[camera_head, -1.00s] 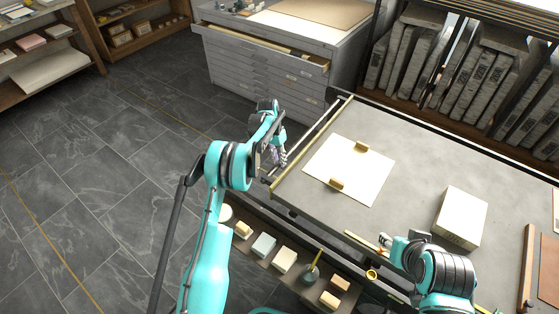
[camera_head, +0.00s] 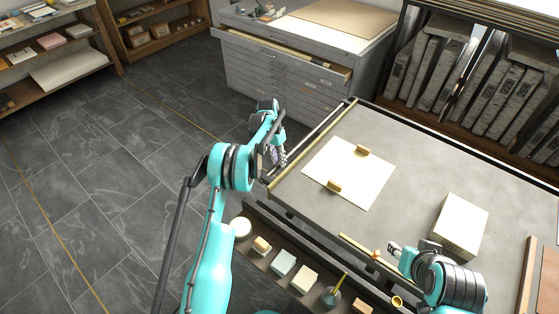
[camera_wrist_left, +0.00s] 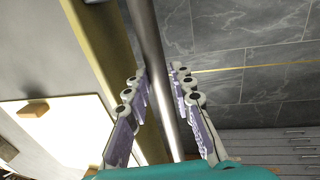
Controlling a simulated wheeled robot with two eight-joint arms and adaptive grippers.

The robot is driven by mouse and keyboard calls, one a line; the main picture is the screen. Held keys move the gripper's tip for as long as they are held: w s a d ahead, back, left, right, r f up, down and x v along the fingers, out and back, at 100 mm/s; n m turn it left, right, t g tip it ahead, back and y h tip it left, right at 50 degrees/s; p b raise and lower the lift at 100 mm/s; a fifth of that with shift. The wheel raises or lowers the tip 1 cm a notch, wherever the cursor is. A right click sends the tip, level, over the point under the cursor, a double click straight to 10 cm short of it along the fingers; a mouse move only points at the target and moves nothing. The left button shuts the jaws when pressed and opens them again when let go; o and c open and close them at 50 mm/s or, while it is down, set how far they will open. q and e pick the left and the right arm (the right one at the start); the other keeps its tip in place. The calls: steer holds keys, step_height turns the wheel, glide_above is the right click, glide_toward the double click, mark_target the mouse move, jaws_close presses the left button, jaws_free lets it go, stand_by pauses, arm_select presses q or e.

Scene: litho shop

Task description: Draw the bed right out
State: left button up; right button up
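The bed (camera_head: 310,205) is a wide grey slab with a brass-coloured strip along its left end. A metal bar (camera_head: 318,131) runs alongside that end, apart from the strip. My left gripper (camera_head: 277,154) is at this bar.
A pale block (camera_head: 460,226) stands at the right on the bed. A low shelf (camera_head: 250,262) with several small blocks and a pot is in front. A grey drawer cabinet (camera_head: 290,85) with an open top drawer stands behind. The dark floor at left is clear.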

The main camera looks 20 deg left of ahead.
arm_select(q)
steer(key=shift+o, duration=1.3)
steer(key=shift+a, duration=0.2)
step_height(320, 180, up, 12)
steer(key=a, duration=0.2)
steer(key=shift+w, duration=0.45)
steer(key=shift+a, duration=0.1)
